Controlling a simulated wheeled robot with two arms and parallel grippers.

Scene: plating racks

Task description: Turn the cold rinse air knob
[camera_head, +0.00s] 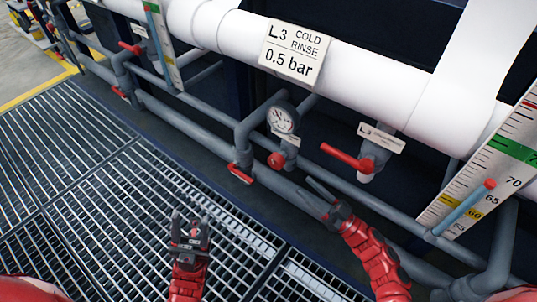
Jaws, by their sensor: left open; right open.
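A sign (293,54) reading "L3 COLD RINSE 0.5 bar" hangs on the thick white pipe. Below it is a round pressure gauge (283,118) with a white dial. A small round red knob (276,160) sits just under the gauge on the grey pipework, with a small tag beside it. My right gripper (304,187) is open and empty, below and right of the knob and apart from it. My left gripper (190,228) is open and empty over the floor grating, lower left of the knob.
A red lever valve (347,157) with an L3 tag is right of the knob. A red handle (241,174) is lower left of it. Grey pipes (330,168) run across behind my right gripper. A level scale (490,165) stands at right. The grating (80,180) is clear.

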